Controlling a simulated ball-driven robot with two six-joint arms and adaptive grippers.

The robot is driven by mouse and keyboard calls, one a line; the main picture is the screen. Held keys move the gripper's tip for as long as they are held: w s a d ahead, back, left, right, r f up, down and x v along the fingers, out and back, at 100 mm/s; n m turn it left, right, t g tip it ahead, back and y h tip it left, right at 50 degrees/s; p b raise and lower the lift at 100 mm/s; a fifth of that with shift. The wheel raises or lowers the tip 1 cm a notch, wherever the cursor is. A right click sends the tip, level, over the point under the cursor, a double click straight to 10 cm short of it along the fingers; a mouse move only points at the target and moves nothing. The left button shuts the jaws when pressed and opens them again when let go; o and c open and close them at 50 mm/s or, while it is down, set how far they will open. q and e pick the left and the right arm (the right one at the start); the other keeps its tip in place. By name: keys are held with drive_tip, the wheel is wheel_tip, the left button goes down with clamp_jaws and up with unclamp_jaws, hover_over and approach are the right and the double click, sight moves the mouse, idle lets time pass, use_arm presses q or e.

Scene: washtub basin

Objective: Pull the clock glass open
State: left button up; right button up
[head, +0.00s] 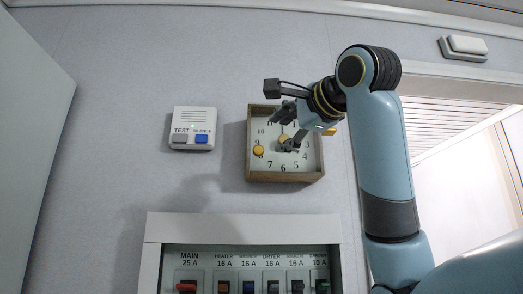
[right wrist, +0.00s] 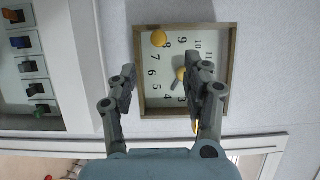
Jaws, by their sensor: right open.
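The clock is a square wooden box (head: 248,150) on the wall with a white numbered face. My right gripper (head: 287,130) is open and empty in front of the clock, right of the knob, covering the upper right of the face. In the right wrist view the open fingers (right wrist: 166,82) straddle part of the clock (right wrist: 186,113), and the knob (right wrist: 158,39) lies beyond the fingertips. The glass itself is hard to make out. My left gripper is not in view.
A white box with TEST and SILENCE buttons (head: 193,128) is on the wall left of the clock. A breaker panel (head: 240,228) with several coloured switches is below. A white switch (head: 463,47) and a louvred opening (head: 450,125) are at the right.

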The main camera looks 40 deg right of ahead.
sight(260, 150)
drive_tip(key=w+p, duration=0.1)
drive_tip(key=w, duration=0.2)
drive_tip(key=w+d+p, duration=0.1)
drive_tip(key=w, duration=0.2)
drive_tip(key=w+p, duration=0.1)
drive_tip(key=w, duration=0.2)
drive_tip(key=shift+w+d+p, duration=0.1)
drive_tip(key=shift+d+p, duration=0.15)
drive_tip(key=shift+p, duration=0.1)
drive_tip(key=shift+w+d+f, duration=0.1)
drive_tip(key=shift+w+d, duration=0.05)
drive_tip(key=shift+w, duration=0.35)
clamp_jaws()
